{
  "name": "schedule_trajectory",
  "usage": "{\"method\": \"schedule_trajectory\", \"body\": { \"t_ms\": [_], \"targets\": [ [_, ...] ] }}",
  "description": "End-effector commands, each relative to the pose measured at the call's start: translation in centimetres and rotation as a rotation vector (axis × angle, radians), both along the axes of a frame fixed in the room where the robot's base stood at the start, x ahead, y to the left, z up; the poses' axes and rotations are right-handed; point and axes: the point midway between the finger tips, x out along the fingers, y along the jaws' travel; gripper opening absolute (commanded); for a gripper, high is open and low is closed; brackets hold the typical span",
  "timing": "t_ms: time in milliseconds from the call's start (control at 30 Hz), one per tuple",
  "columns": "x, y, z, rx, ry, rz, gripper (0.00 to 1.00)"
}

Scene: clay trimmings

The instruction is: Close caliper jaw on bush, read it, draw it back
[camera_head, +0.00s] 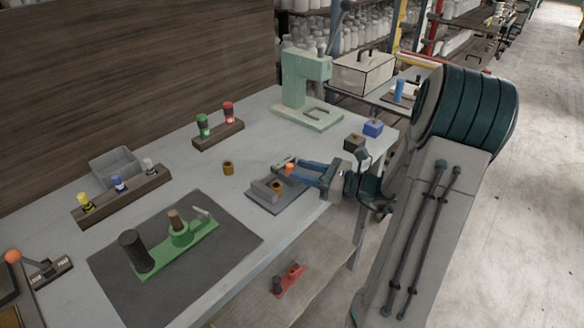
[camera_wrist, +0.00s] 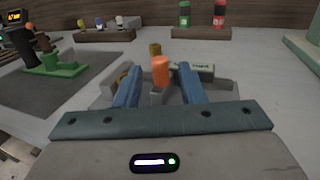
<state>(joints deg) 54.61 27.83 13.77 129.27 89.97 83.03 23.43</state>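The caliper (camera_head: 290,196) is a grey bench fixture with block jaws and an orange knob (camera_head: 289,168). A brass bush (camera_head: 277,187) sits at its jaws; I cannot tell whether both jaws touch it. In the wrist view the bush (camera_wrist: 122,76) is partly hidden behind the left finger. A small greenish readout (camera_wrist: 204,67) shows there, too small to read. My gripper (camera_head: 297,170) has blue fingers and reaches in from the right. In the wrist view my gripper (camera_wrist: 160,84) is open, with the orange knob (camera_wrist: 160,71) between its fingers and a gap on each side.
A second brass bush (camera_head: 228,168) stands on the table behind the caliper. A green fixture (camera_head: 178,248) stands on a dark mat (camera_head: 230,240) to the left. Wooden racks (camera_head: 218,136) with coloured bottles stand behind. A pale green press (camera_head: 305,85) and small blocks (camera_head: 372,128) are at the back right.

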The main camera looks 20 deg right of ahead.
Motion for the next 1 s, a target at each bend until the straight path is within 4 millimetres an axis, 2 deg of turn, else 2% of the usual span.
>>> {"method": "schedule_trajectory", "body": {
  "t_ms": [33,200,400,600,1000],
  "targets": [
    [-0.9,-1.0,0.0,-0.001,0.001,-0.006,0.36],
    [-3.7,-3.8,0.0,-0.001,0.001,-0.004,0.36],
    [-6.0,-6.0,0.0,-0.001,-0.001,-0.001,0.36],
    [-6.9,-6.8,0.0,0.000,0.000,0.001,0.36],
    [-6.9,-6.8,0.0,0.001,0.001,0.001,0.36]
  ]
}}
